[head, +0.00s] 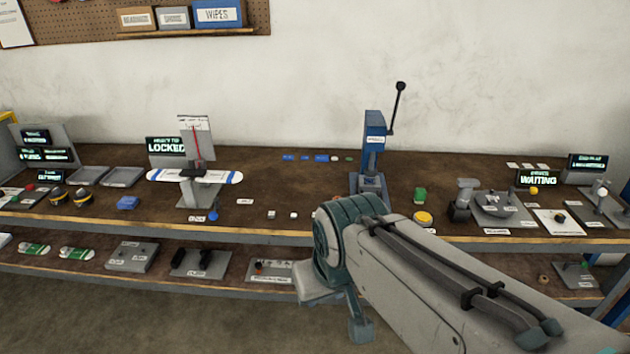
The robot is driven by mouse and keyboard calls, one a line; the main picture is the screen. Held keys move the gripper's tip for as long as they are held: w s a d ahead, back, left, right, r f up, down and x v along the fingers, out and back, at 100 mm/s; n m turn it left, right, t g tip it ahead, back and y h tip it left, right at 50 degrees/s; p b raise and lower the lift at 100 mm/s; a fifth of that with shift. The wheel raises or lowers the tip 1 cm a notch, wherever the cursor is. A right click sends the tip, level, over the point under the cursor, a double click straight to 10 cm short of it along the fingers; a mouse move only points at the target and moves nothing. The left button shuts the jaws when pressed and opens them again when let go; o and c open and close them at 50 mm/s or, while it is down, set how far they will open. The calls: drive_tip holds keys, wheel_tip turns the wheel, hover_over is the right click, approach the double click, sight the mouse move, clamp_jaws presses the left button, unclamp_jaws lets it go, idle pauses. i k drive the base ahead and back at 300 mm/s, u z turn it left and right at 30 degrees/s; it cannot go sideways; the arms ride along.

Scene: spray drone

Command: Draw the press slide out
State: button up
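The blue press (374,150) stands upright on the bench, right of the middle, with a white label on its head. Its dark lever (396,112) rises to the upper right and ends in a black knob. At its foot is a small blue-grey part (371,183) that may be the slide; it is too small to tell how far in or out it sits. My arm reaches in from the lower right and its teal joint is in front of the bench, just below the press.
Left of the press stands a fixture with a white-and-blue wing (195,177) and a LOCKED display (166,146). A green can (420,194) and a yellow button (422,218) are close on the press's right. A lower shelf (75,266) runs below.

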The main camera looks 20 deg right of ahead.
sight(364, 188)
drive_tip(key=u, duration=0.1)
drive_tip(key=i, duration=0.9)
drive_tip(key=z, duration=0.9)
drive_tip(key=i, duration=0.65)
drive_tip(key=z, duration=0.6)
